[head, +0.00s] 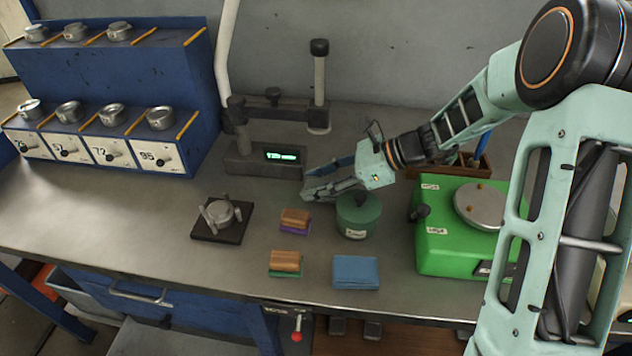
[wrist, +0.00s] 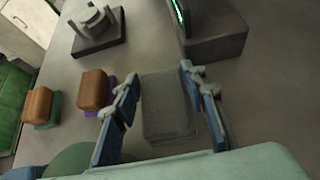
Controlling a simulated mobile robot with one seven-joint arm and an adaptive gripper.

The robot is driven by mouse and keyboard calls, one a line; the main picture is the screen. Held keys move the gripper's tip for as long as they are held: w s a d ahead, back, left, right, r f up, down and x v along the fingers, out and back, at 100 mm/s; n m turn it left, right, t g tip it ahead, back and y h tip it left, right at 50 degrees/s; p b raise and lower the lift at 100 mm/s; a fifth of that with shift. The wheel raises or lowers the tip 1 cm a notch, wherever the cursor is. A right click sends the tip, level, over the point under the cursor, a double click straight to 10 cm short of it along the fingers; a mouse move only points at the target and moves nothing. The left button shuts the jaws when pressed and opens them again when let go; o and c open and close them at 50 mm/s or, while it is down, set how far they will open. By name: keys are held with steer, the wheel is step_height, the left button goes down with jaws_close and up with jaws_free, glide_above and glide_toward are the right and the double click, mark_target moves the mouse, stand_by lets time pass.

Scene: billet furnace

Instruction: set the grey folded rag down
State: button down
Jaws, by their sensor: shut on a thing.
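The grey folded rag (wrist: 168,108) is a flat grey block in the wrist view, lying between the two blue fingers of my gripper (wrist: 160,78). The fingers are shut on its two sides. In the head view my gripper (head: 308,184) is over the middle of the bench, beside the green lidded pot (head: 358,218). The rag is not clearly seen there, hidden by the fingers. I cannot tell for sure whether its underside touches the bench top (head: 130,215).
A dark box with a green display (head: 265,160) stands behind my gripper. Two wood-backed blocks (head: 295,217) (head: 285,261), a blue folded cloth (head: 356,272) and a dark-based fixture (head: 222,214) lie nearby. A green scale (head: 440,245) is right. The bench's left is clear.

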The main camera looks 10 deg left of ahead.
steer(key=shift+f, duration=0.2)
steer(key=c, duration=1.5)
jaws_free()
steer(key=shift+r, duration=0.1)
